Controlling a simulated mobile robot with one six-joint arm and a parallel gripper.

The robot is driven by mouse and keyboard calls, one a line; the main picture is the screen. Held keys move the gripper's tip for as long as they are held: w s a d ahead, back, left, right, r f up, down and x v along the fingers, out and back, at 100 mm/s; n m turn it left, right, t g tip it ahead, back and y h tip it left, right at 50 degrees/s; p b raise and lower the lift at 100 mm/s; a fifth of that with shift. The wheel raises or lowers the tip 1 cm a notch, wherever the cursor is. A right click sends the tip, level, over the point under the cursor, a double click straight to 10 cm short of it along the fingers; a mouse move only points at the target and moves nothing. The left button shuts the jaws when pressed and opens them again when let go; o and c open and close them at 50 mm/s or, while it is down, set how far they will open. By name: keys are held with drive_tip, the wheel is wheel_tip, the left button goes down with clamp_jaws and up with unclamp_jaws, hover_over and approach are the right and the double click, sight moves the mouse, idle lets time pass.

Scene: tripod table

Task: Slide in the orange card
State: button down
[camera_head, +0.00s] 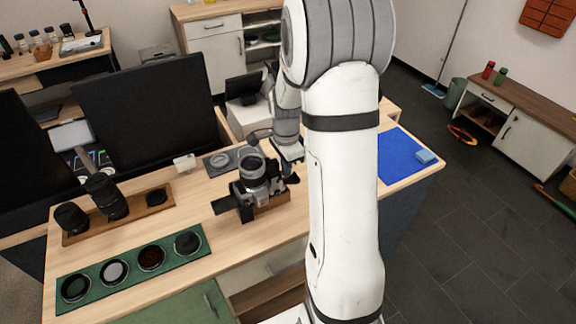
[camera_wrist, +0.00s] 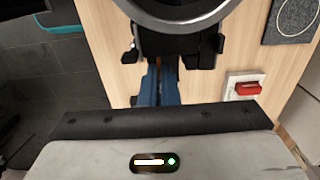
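A camera (camera_head: 252,178) stands on the wooden table with its lens facing up. In the wrist view its round dark lens and body (camera_wrist: 180,40) fill the top. My gripper (camera_head: 292,179) is at the camera's right side in the head view. In the wrist view its two blue fingers (camera_wrist: 160,68) are close together, pointing at the camera body. A thin orange sliver, which looks like the orange card (camera_wrist: 158,62), shows edge-on between the fingertips. The far end of the card and the slot are hidden by the camera and fingers; I cannot tell whether the card is in the slot.
A red piece (camera_wrist: 247,88) sits on a white holder (camera_wrist: 235,80) beside the camera. A grey pad (camera_head: 214,164) lies behind it. A wooden tray with lenses (camera_head: 150,217) and a green tray with round items (camera_head: 130,262) are left. A blue mat (camera_head: 395,150) is right.

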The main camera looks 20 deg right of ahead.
drive_tip(key=shift+a, duration=0.65)
drive_tip(key=c, duration=2)
unclamp_jaws()
drive_tip(key=shift+d, duration=0.1)
drive_tip(key=shift+d, duration=1.7)
drive_tip(key=shift+o, duration=0.4)
drive_tip(key=o, duration=0.5)
